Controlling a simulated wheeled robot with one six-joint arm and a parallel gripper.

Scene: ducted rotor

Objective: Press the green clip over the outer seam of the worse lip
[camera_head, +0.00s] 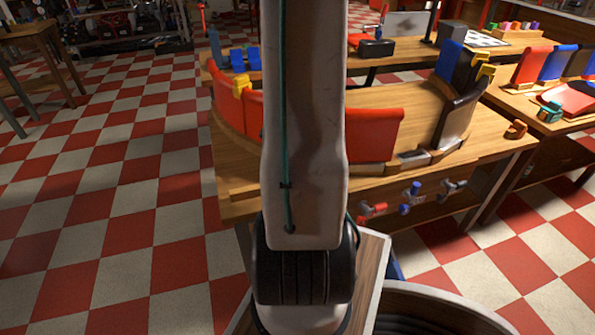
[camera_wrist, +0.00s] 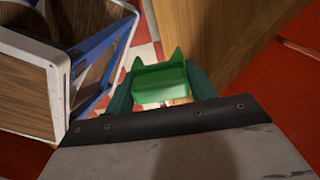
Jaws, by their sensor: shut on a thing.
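The green clip (camera_wrist: 160,82) is in the wrist view, between the dark green fingers of my gripper (camera_wrist: 161,88), which is shut on it. Its two pointed ends face up in the picture, with wood and checkered floor beyond. It looks clear of any panel. In the head view, upright curved panels stand on the bench: a red panel (camera_head: 372,134) right of my arm, another red panel (camera_head: 228,104) left of it, and a dark panel (camera_head: 457,122) at right. Which lip is worse, I cannot tell. My arm hides the middle panels and my gripper in the head view.
Yellow clips sit on the left red panel (camera_head: 241,85) and near the dark panel (camera_head: 484,75). Red, blue and grey clamps (camera_head: 411,198) line the bench front (camera_head: 480,150). A side table (camera_head: 570,125) holds more panels. A blue-and-white framed box (camera_wrist: 90,60) is close left in the wrist view.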

